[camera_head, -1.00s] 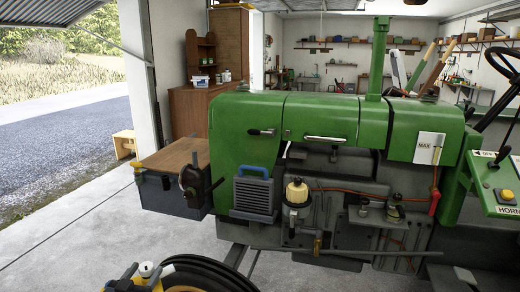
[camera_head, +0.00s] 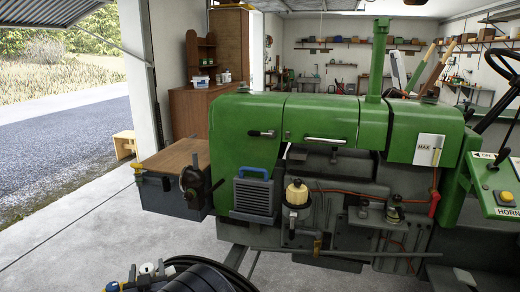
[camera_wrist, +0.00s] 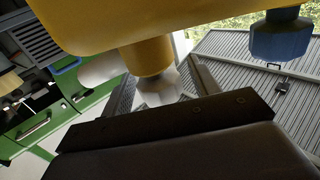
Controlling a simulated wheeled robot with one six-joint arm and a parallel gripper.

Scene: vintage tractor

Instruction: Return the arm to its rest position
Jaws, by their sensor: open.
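My arm shows at the bottom left of the head view as a dark rounded link with small white and blue parts, cut off by the lower edge. In the wrist view my gripper (camera_wrist: 160,80) shows as two dark fingers with a gap between them, open, with nothing held. Yellow and blue parts fill the top of the wrist view close to the camera. The green tractor (camera_head: 330,120) stands ahead, apart from the arm in the head view. Its green side with a handle also shows in the wrist view (camera_wrist: 40,125), tilted.
A grey box with a wooden top (camera_head: 172,170) is at the tractor's front. A steering wheel (camera_head: 503,70) and control panel (camera_head: 500,190) are at the right. A small wooden stool (camera_head: 125,145) stands by the doorway. The concrete floor (camera_head: 70,240) at left is clear.

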